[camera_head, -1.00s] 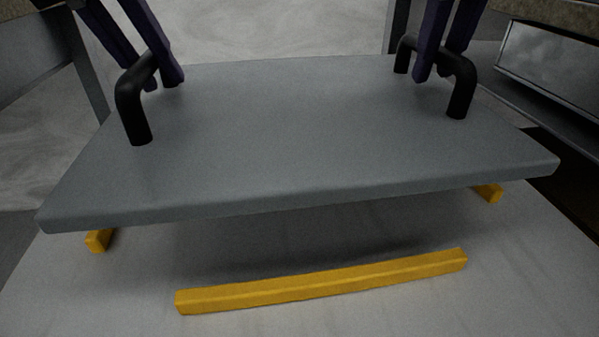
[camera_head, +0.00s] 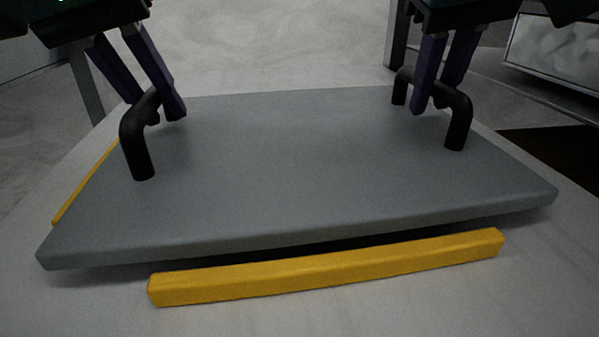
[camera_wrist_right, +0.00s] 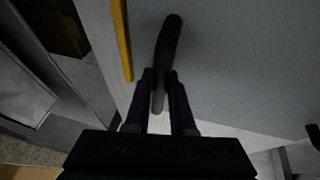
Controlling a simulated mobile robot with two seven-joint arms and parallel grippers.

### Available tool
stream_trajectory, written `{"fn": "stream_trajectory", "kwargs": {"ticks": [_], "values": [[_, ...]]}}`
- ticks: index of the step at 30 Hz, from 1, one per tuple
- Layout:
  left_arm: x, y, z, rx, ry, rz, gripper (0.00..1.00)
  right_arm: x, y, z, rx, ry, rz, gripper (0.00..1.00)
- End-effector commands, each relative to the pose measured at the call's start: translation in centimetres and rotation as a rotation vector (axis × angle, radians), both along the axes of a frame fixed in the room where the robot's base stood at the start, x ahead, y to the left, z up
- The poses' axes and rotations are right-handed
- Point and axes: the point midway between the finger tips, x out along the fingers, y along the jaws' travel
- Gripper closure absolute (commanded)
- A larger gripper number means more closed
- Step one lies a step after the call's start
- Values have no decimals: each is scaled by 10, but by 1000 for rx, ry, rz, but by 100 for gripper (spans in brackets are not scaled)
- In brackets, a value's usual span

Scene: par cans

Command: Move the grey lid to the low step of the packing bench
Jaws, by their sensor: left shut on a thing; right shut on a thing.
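The grey lid (camera_head: 290,170) is a flat slab with a black handle at each side, and fills the middle of the head view. My left gripper (camera_head: 165,115) is shut on the lid's left black handle (camera_head: 136,150). My right gripper (camera_head: 432,105) is shut on the right black handle (camera_head: 459,120); the right wrist view shows this handle (camera_wrist_right: 167,60) between the fingers. The lid is close above a pale surface (camera_head: 90,300), likely the low step. A dark gap shows under its front edge; whether any part touches is hidden.
A yellow strip (camera_head: 330,268) lies on the pale surface just in front of the lid. Another yellow strip (camera_head: 85,182) runs along its left side, and one shows beside the lid in the right wrist view (camera_wrist_right: 122,40). A dark opening (camera_head: 550,155) is at the right.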

Motion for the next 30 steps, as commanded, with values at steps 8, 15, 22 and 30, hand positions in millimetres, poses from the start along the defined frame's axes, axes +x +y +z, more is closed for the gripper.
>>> {"fn": "stream_trajectory", "kwargs": {"ticks": [8,15,22,30], "values": [[0,0,-5,0,3,-1,54,-1,-1,-7,1,6,-2,54],[0,0,-4,0,3,-1,48,-1,-1,-6,0,5,-2,48],[0,0,4,0,2,0,48,-1,-1,2,0,5,-2,48],[0,0,44,0,2,0,48,-1,-1,42,1,5,-1,48]]}}
